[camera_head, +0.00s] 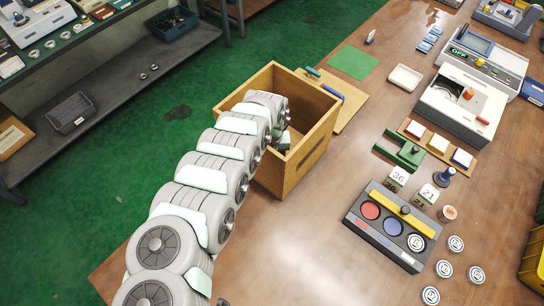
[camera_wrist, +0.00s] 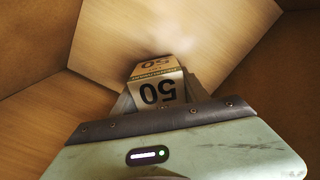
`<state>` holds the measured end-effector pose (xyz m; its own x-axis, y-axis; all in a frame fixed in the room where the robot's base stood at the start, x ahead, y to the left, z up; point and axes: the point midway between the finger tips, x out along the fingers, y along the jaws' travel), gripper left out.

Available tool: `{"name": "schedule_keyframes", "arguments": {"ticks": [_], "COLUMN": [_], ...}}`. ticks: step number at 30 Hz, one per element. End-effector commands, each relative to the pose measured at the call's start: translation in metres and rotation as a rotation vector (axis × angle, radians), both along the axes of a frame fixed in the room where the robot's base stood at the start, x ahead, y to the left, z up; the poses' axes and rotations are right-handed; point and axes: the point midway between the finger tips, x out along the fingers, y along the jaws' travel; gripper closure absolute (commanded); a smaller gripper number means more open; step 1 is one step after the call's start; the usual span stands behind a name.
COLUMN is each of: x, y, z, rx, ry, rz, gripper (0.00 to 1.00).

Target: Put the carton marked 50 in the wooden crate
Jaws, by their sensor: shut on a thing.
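The wooden crate (camera_head: 302,165) stands open-topped at the left edge of the table in the head view, with my arm reaching over its near-left wall. My gripper (camera_head: 284,138) is down inside the crate opening. In the wrist view my gripper (camera_wrist: 160,98) is shut on the carton marked 50 (camera_wrist: 158,92), whose number appears upside down. Wooden crate surfaces (camera_wrist: 115,35) surround it. Whether the carton touches the crate's bottom cannot be told. In the head view the carton is mostly hidden by the gripper and crate wall.
Cartons marked 36 (camera_head: 398,177) and 21 (camera_head: 429,193) stand on the table to the right. A grey tray with coloured round wells (camera_head: 385,240), a green fixture (camera_head: 402,155) and several bearing rings lie nearby. The table just right of the crate is clear.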

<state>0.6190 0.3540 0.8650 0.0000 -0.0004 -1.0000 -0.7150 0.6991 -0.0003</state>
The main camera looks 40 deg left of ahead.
Motion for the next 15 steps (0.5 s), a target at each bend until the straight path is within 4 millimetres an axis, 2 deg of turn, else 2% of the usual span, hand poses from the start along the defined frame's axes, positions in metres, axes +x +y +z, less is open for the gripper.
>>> {"name": "schedule_keyframes", "arguments": {"ticks": [15], "x": [0.0006], "y": [0.0003], "z": [-0.0047], "rx": [0.001], "ry": [-0.001], "rz": [0.000], "gripper": [1.00]}}
